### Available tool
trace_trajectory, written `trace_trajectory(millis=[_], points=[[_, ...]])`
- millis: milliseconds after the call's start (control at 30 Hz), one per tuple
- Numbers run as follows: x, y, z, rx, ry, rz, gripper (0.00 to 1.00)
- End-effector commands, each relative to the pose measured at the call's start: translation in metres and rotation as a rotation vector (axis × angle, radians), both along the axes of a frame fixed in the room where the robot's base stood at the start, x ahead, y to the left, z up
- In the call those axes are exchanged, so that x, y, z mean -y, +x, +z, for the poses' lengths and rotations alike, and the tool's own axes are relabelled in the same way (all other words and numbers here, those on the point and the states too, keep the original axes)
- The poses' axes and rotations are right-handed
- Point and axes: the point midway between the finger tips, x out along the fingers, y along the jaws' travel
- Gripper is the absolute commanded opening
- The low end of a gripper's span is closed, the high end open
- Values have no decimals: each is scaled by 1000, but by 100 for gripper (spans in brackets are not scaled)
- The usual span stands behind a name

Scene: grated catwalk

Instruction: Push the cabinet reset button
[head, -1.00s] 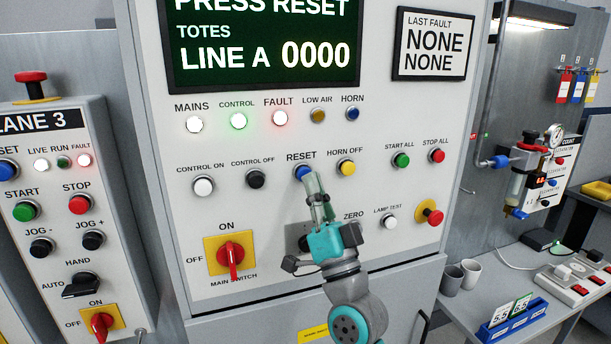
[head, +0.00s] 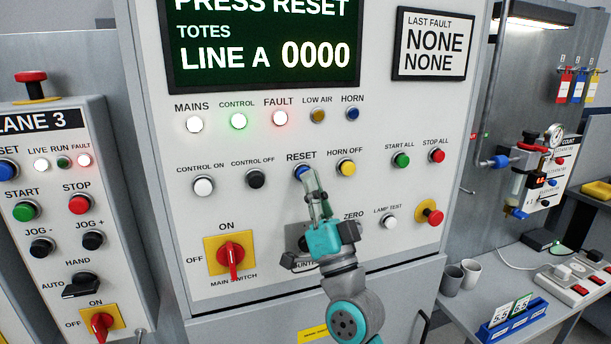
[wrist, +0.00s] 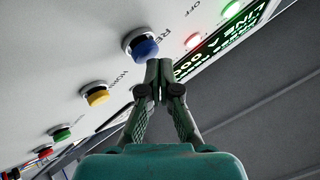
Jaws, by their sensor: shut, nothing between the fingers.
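The blue reset button (head: 301,172) sits under the RESET label on the white cabinet panel (head: 210,265). It also shows in the wrist view (wrist: 144,47), in a silver ring. My gripper (head: 308,178) is shut and empty, with its tips at the lower edge of the button in the head view. In the wrist view the closed fingertips (wrist: 159,66) overlap the button's lower right edge. I cannot tell whether they touch it. The green display above reads PRESS RESET, and the red FAULT lamp (head: 280,118) is lit.
The yellow horn-off button (head: 346,167) is close on the right and the black control-off button (head: 255,179) on the left. The red main switch (head: 231,255) is lower left. A separate LANE 3 box (head: 75,135) with another blue button stands at the left.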

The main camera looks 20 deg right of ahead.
Motion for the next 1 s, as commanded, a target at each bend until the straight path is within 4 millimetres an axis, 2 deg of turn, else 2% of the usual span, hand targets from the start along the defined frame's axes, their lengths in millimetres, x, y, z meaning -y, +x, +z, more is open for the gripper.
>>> trace_trajectory(millis=[1000], points=[[0, 10, 0, 0, 0, 0, 0]])
